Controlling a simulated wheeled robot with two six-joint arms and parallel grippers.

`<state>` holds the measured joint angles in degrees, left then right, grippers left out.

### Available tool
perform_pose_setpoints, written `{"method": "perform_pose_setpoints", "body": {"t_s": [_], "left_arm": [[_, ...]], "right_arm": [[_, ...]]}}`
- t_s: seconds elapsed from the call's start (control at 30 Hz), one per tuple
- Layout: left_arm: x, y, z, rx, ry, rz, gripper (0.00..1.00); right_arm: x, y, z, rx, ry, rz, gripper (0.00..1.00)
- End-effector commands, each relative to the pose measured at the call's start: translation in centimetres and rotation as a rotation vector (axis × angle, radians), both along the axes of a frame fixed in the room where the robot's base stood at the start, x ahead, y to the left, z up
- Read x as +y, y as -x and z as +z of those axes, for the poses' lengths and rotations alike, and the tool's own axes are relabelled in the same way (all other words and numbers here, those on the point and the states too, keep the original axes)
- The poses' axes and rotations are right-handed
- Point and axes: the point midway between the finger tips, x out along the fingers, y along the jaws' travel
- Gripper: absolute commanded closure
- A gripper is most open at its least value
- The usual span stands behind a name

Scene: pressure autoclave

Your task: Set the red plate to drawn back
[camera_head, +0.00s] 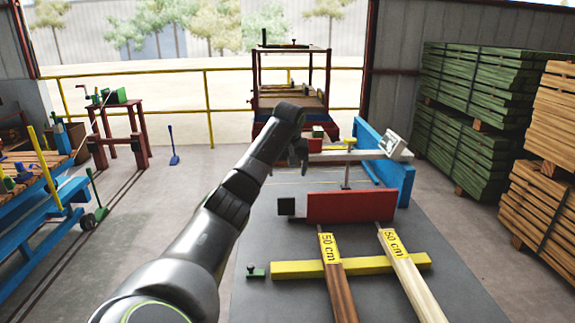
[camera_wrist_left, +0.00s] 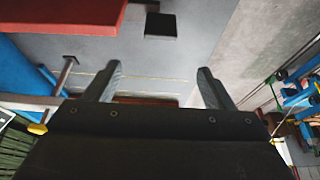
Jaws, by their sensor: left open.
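The red plate (camera_head: 350,207) stands upright on the grey mat, in front of two boards marked 50 cm. A dark block (camera_head: 286,207) sits at its left end. In the left wrist view, the red plate (camera_wrist_left: 62,14) fills the top left corner and the dark block (camera_wrist_left: 160,26) shows at the top centre. My left gripper (camera_head: 303,168) is above and beyond the plate near its left end, partly hidden by my own arm. Its two fingers (camera_wrist_left: 158,78) are apart with nothing between them. My right gripper is out of view.
A blue upright panel (camera_head: 385,165) and a yellow-topped post (camera_head: 347,160) stand behind the plate. A yellow bar (camera_head: 375,265) lies under the light board (camera_head: 410,275) and dark board (camera_head: 338,280). Stacked timber (camera_head: 465,90) stands right, a blue bench (camera_head: 40,215) left.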

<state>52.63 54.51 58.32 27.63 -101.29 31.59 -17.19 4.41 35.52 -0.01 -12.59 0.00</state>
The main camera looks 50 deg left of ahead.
Motion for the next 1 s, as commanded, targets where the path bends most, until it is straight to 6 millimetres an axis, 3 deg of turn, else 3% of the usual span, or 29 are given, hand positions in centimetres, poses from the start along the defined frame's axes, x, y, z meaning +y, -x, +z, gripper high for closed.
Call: {"method": "perform_pose_setpoints", "body": {"t_s": [0.23,1.0], "left_arm": [[-0.7,0.5,2.0,0.0,0.0,-0.001,0.24],[-0.7,0.5,2.1,0.0,0.0,0.0,0.24]], "right_arm": [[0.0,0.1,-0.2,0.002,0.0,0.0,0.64],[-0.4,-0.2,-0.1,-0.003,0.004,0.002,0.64]]}}
